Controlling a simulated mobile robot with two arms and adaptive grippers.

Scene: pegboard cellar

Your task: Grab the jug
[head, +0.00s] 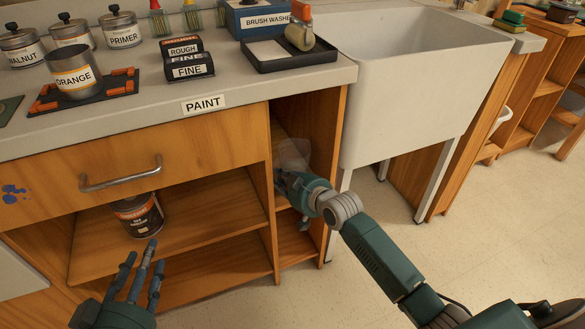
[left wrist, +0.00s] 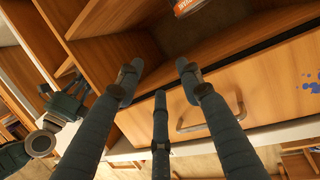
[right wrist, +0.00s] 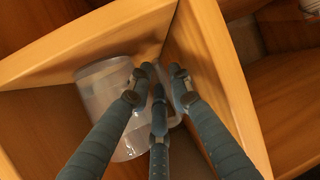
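The jug (head: 293,155) is clear, pale plastic and stands in the narrow open compartment at the right end of the wooden bench. In the right wrist view the jug (right wrist: 103,88) shows large, with its handle side towards my fingers. My right gripper (head: 284,186) reaches into that compartment and partly hides the jug. Its fingers (right wrist: 160,78) are drawn fairly close together at the handle; whether they grip it is hidden. My left gripper (head: 142,262) is open and empty in front of the lower shelves, and its spread fingers show in the left wrist view (left wrist: 159,78).
Wooden partitions (right wrist: 205,75) stand close around my right fingers. A dark can (head: 140,215) stands on the shelf left of the compartment. A drawer with a metal handle (head: 120,178) is above it. The white sink (head: 420,85) is at right, with open floor (head: 480,235) below.

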